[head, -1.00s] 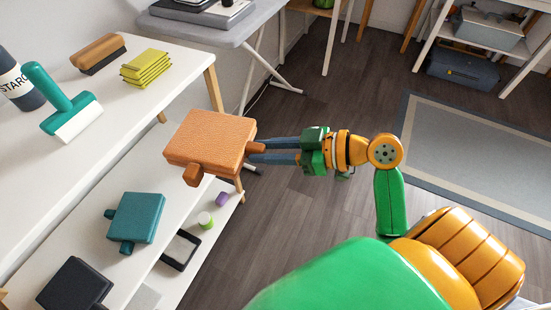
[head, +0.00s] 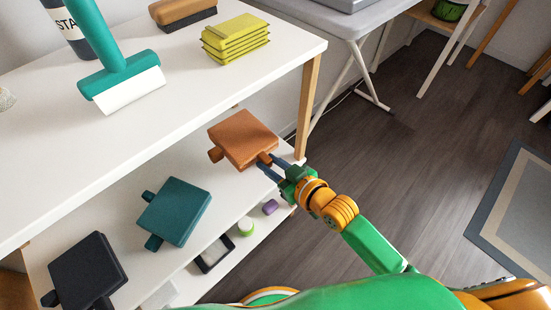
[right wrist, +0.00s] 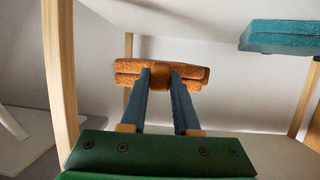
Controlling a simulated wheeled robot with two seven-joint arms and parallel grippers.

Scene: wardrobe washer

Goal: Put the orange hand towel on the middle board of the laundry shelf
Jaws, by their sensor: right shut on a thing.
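The orange hand towel (head: 243,138) is a folded square with small tabs. It is at the right end of the laundry shelf's middle board (head: 182,160), below the top board's edge in the head view. My right gripper (head: 271,163) is shut on one of its tabs. In the right wrist view, the fingers (right wrist: 160,80) pinch the tab of the orange towel (right wrist: 130,72), which lies between the shelf's wooden posts. I cannot tell whether the towel touches the board. My left gripper is not in view.
A teal folded towel (head: 178,212) and a black one (head: 86,274) lie on the middle board, left of the orange one. A wooden post (head: 308,108) stands close to my right gripper. The top board (head: 190,90) holds yellow cloths (head: 236,40) and a teal-handled tool (head: 122,82).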

